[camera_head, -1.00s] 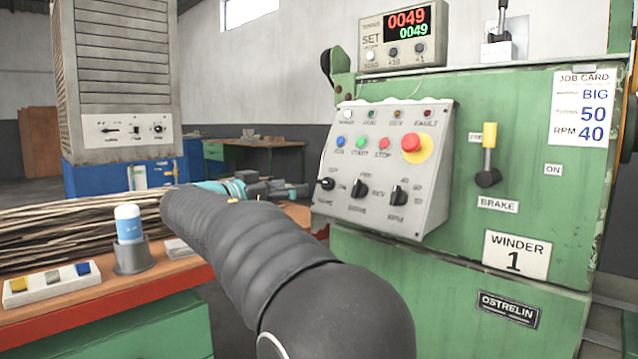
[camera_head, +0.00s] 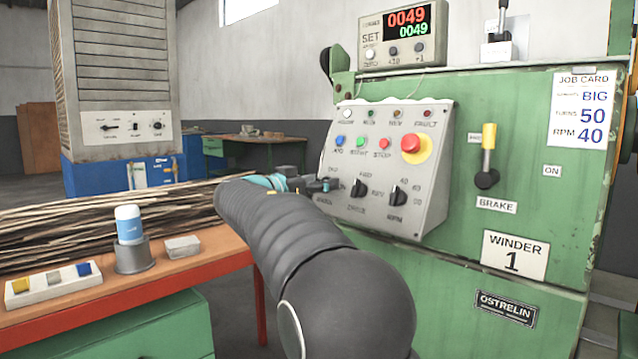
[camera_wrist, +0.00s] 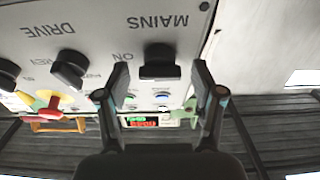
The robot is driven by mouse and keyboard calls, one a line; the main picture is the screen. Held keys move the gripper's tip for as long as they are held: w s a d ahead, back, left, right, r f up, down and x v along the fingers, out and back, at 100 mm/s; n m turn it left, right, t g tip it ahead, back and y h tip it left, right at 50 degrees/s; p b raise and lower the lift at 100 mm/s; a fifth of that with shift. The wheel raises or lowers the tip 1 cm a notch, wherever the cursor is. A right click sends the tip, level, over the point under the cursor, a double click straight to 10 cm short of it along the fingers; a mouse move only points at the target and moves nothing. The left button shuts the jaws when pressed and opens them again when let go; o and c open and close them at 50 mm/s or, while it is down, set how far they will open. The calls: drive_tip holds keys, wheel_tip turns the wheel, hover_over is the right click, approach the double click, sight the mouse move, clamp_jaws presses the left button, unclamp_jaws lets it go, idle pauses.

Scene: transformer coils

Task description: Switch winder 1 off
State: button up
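Winder 1 is the green machine (camera_head: 500,255) with a sloped grey control panel (camera_head: 420,218). The black MAINS knob (camera_wrist: 158,62) is at the panel's lower corner; in the wrist view its "MAINS" and "ON" labels appear upside down. My gripper (camera_wrist: 160,70) is open, one finger on each side of the knob with visible gaps; I cannot tell whether the tips are level with it. In the head view my gripper (camera_head: 322,185) is at the panel's lower left and covers the MAINS knob. The knob's exact pointer direction is unclear.
The black DRIVE knob (camera_wrist: 68,70) is beside the MAINS knob. Another black knob (camera_head: 397,195), coloured buttons and a red emergency stop (camera_head: 411,144) share the panel. A brake lever (camera_head: 487,160) is at right. A bench (camera_head: 190,275) stands left.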

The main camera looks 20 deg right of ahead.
drive_tip(key=c, duration=1)
drive_tip(key=shift+o, duration=0.2)
